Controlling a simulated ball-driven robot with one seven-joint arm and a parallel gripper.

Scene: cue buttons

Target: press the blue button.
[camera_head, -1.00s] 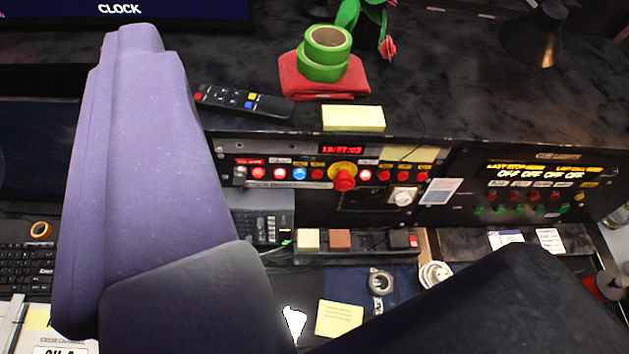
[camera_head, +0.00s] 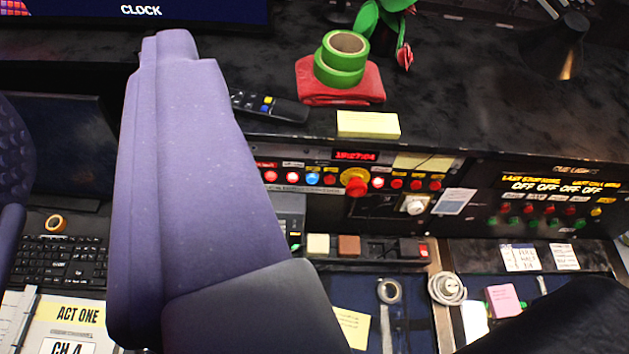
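The blue button (camera_head: 312,180) is a small lit round button in the row on the black control panel (camera_head: 330,210). It sits between a lit red button (camera_head: 292,178) on its left and a darker red one (camera_head: 330,180) on its right. A large smooth purple-grey piece (camera_head: 185,180), seemingly mine, stands close to the camera and covers the panel's left end. A dark shape (camera_head: 575,320) fills the lower right corner. I cannot make out two fingertips of my gripper. Nothing visibly touches the blue button.
A large red button (camera_head: 355,186) on a yellow ring sits right of the blue one. Above the panel are a yellow note pad (camera_head: 368,125), a remote (camera_head: 275,106) and green tape rolls (camera_head: 341,57) on a red cloth (camera_head: 310,82). A keyboard (camera_head: 65,262) lies at left.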

